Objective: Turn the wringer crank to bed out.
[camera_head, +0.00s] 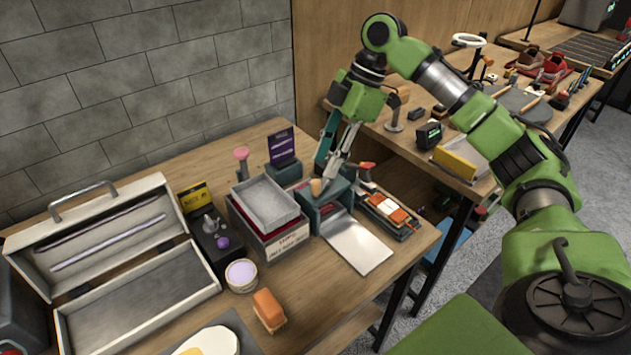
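The wringer (332,220) is a dark teal box on the wooden table, right of the grey trays. A flat pale metal plate (358,246) extends from its front toward the table edge. A tan knob (316,187), which looks like the crank's handle, shows at the wringer's upper left. My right gripper (327,176) points down over the wringer, with its fingertips close to the knob. Whether the fingers touch or hold the knob cannot be made out. The rest of the crank is hidden by the fingers or too small to see. My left gripper is out of view.
Stacked grey trays (268,205) stand close left of the wringer. A rack with orange and white blocks (388,211) lies to its right. An open grey case (135,285), a lilac-filled cup (241,274) and an orange-topped brush (269,308) are farther left and nearer.

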